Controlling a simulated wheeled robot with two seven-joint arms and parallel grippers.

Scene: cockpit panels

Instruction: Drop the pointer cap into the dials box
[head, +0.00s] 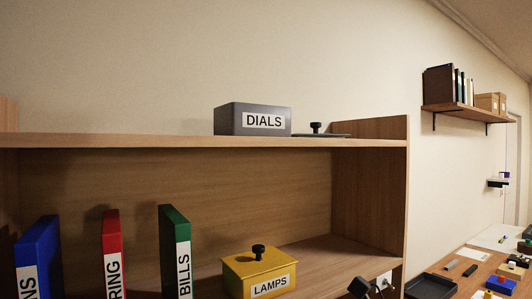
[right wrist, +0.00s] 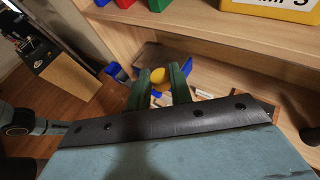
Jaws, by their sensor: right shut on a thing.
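The grey dials box (head: 232,121), labelled DIALS, stands on the top board of the wooden shelf in the head view. A flat dark lid with a black knob (head: 316,128) lies just right of it. The inside of the box is hidden from this low angle. In the right wrist view my right gripper (right wrist: 160,78) is shut on a small yellow rounded thing (right wrist: 157,74), which looks like the pointer cap; its shape is mostly hidden. This gripper is below and in front of the shelf, apart from the dials box. My left gripper is not in view.
The lower shelf board holds blue (head: 38,255), red (head: 112,250) and green (head: 175,250) binders and a yellow LAMPS box (head: 258,270) with a knobbed lid. An upright side panel (head: 382,128) rises right of the dials lid. The top board left of the box is clear.

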